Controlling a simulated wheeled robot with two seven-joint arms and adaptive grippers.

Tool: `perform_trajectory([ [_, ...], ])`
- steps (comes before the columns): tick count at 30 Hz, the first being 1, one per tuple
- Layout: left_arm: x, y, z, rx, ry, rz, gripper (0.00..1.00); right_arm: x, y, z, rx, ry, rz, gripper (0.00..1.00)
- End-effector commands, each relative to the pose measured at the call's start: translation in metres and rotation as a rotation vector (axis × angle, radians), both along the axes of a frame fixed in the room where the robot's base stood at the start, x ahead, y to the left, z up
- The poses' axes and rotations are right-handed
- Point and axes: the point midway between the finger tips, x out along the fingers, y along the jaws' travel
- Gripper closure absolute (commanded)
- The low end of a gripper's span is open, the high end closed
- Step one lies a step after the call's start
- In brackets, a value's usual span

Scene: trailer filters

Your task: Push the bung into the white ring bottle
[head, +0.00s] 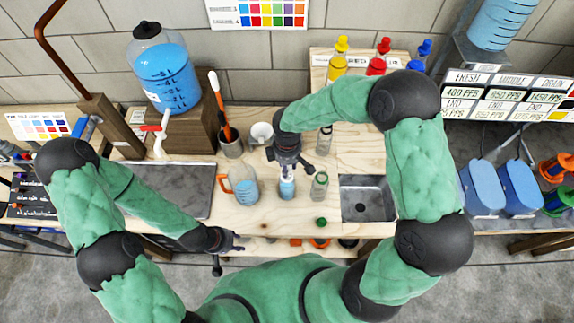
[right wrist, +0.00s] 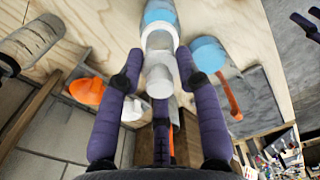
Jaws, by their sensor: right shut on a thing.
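The white ring bottle (head: 287,188), part full of blue liquid, stands upright on the wooden table; it also shows in the right wrist view (right wrist: 160,14). My right gripper (head: 289,171) is over its mouth, pointing down. In the right wrist view, my right gripper (right wrist: 158,62) is shut on a pale, whitish bung (right wrist: 158,82), which lines up with the bottle's neck. I cannot tell how deep the bung sits, or whether it touches the neck. My left gripper (head: 227,252) is open and empty, low in front of the table's front edge.
A jug (head: 244,190) of blue liquid with an orange handle stands just left of the bottle. A clear bottle (head: 319,186) stands close on the right, with a green cap (head: 321,222) in front. A sink (head: 366,199) lies further right, a dark tray (head: 180,188) left.

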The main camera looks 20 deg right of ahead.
Motion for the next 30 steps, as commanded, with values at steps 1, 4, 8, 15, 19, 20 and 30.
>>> perform_trajectory([
  [1,0.0000,0.0000,-0.0013,0.000,0.000,0.000,0.60,-0.0001,0.0000,-0.0012,0.000,0.000,0.000,0.81],
  [4,-0.0001,0.0000,-0.0017,0.000,0.000,0.000,0.60,-0.0001,0.0002,-0.0016,0.000,0.000,0.000,0.81],
  [8,-0.0001,0.0000,-0.0014,0.000,0.000,0.000,0.60,-0.0001,0.0002,-0.0012,0.000,0.000,0.000,0.81],
  [15,0.0000,0.0000,-0.0016,0.000,0.000,0.000,0.60,0.0000,0.0001,-0.0014,0.000,0.000,0.000,0.81],
  [19,0.0000,0.0000,-0.0029,0.000,0.000,0.000,0.60,0.0000,0.0001,-0.0029,0.000,0.000,0.000,0.81],
  [20,0.0000,0.0000,-0.0033,0.000,0.000,0.000,0.60,-0.0001,0.0000,-0.0034,0.000,0.000,0.000,0.81],
  [30,0.0000,0.0000,-0.0084,0.000,0.000,0.000,0.60,-0.0001,0.0001,-0.0095,0.000,0.000,0.000,0.81],
])
